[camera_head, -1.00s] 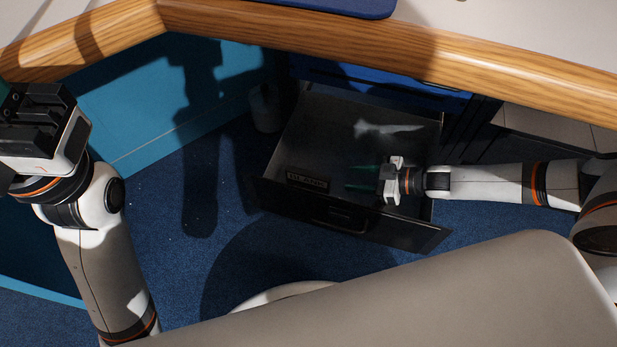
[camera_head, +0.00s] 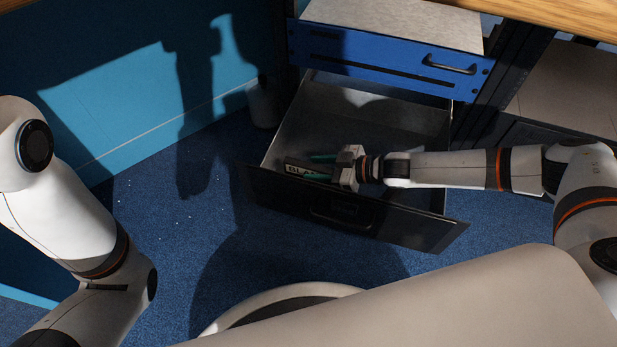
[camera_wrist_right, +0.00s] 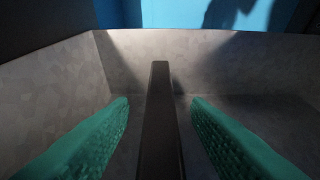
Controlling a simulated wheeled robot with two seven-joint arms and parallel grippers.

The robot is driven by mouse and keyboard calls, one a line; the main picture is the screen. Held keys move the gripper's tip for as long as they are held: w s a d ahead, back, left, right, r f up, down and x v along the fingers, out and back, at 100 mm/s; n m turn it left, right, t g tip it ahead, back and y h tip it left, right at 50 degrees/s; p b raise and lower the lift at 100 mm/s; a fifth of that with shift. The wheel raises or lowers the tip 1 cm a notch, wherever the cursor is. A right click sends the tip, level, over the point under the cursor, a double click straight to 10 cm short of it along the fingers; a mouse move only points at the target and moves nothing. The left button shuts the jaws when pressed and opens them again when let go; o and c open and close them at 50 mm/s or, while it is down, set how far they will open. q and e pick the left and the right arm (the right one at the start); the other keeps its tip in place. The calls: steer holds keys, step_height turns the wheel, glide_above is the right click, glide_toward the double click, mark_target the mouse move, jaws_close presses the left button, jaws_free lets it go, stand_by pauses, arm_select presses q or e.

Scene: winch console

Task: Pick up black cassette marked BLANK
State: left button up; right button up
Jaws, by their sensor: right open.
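The black cassette (camera_head: 302,171) stands inside the open drawer, near its front left, with part of its white lettering showing in the head view. My right gripper (camera_head: 322,165) reaches into the drawer from the right, its green fingers at the cassette. In the right wrist view the cassette (camera_wrist_right: 160,120) is a narrow dark upright slab between the two green fingers (camera_wrist_right: 160,125). A gap shows on each side, so the gripper is open around it. My left arm is at the left of the head view, its gripper outside the picture.
The grey metal drawer (camera_head: 420,115) has a dark front panel (camera_head: 420,233) with a handle. A blue unit (camera_head: 380,65) with a handle sits above it. A pale cylinder (camera_head: 263,103) stands left of the drawer. Blue carpet lies open to the left.

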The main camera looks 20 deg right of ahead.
jaws_close()
steer(key=shift+r, duration=0.1)
stand_by(0.3)
